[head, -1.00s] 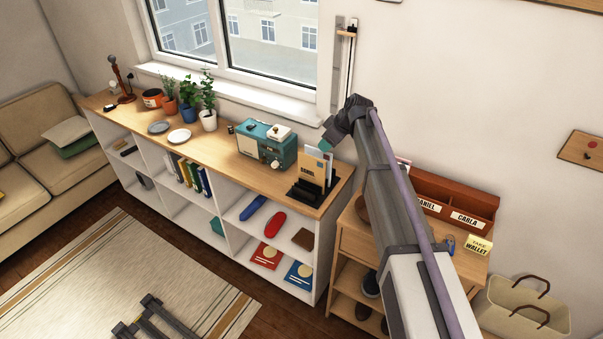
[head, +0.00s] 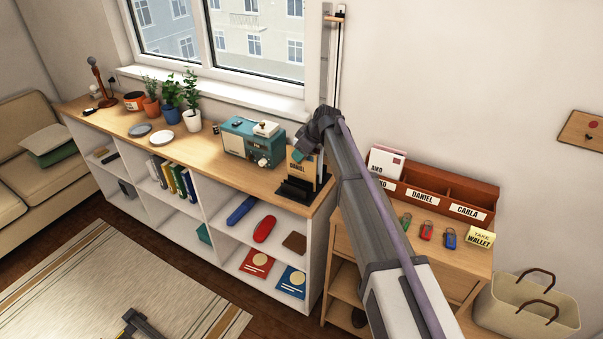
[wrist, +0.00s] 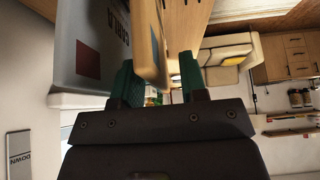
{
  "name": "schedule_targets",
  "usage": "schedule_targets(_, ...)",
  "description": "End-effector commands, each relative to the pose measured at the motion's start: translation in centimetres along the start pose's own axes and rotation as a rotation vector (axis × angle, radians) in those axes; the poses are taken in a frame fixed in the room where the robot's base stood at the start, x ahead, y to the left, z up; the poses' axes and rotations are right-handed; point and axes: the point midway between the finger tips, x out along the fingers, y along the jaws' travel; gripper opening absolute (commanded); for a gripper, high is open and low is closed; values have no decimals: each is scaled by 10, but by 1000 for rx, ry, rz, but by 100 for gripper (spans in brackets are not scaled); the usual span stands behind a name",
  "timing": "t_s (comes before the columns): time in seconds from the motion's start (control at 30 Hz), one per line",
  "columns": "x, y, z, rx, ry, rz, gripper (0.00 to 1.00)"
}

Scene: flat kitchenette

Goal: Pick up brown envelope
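The brown envelope (head: 300,173), labelled DANIEL, stands upright in a black letter rack (head: 296,190) at the right end of the long shelf. My gripper (head: 306,157) is at its upper edge in the head view. In the wrist view, my gripper's green fingers (wrist: 160,84) are apart, and the brown envelope's edge (wrist: 149,50) reaches into the gap between them. Contact between fingers and envelope cannot be made out.
A teal radio (head: 250,141) stands left of the rack. To the right, a wooden sorter (head: 435,190) with name labels sits on a small cabinet, with keys and a yellow note (head: 480,237) in front. A basket (head: 525,308) stands on the floor. The wall is close behind.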

Motion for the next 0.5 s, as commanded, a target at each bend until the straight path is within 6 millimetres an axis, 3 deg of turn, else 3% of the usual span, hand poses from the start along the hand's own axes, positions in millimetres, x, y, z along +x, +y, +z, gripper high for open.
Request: schedule_targets(0.5,4,0,3,0,0,0,39)
